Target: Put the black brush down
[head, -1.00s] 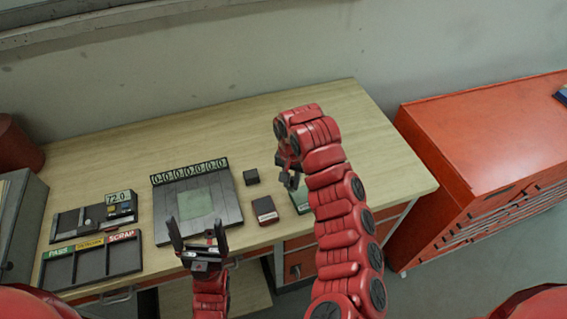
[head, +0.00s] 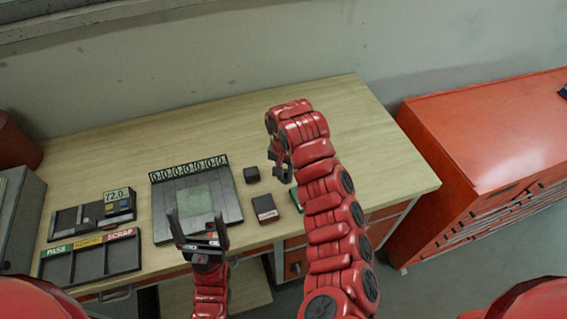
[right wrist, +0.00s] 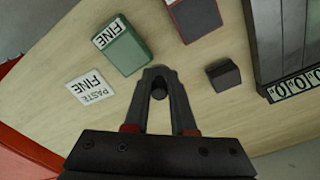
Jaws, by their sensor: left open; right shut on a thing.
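My right gripper (right wrist: 159,95) is shut on a small dark round-ended piece (right wrist: 158,89), which I take for the black brush; only its end shows between the fingertips. In the head view the right gripper (head: 281,168) is over the right part of the bench, beside a small black block (head: 252,174), and the brush cannot be made out. The wrist view shows bare wood and a "PASTE FINE" label (right wrist: 91,87) near the fingers.
A green "FINE" box (right wrist: 122,48) and a dark red box (head: 265,208) stand near the right gripper. The grey plate (head: 165,213) with numbered slots lies left of them. A sorting tray (head: 124,256) is at front left. The bench's back (head: 230,125) is clear.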

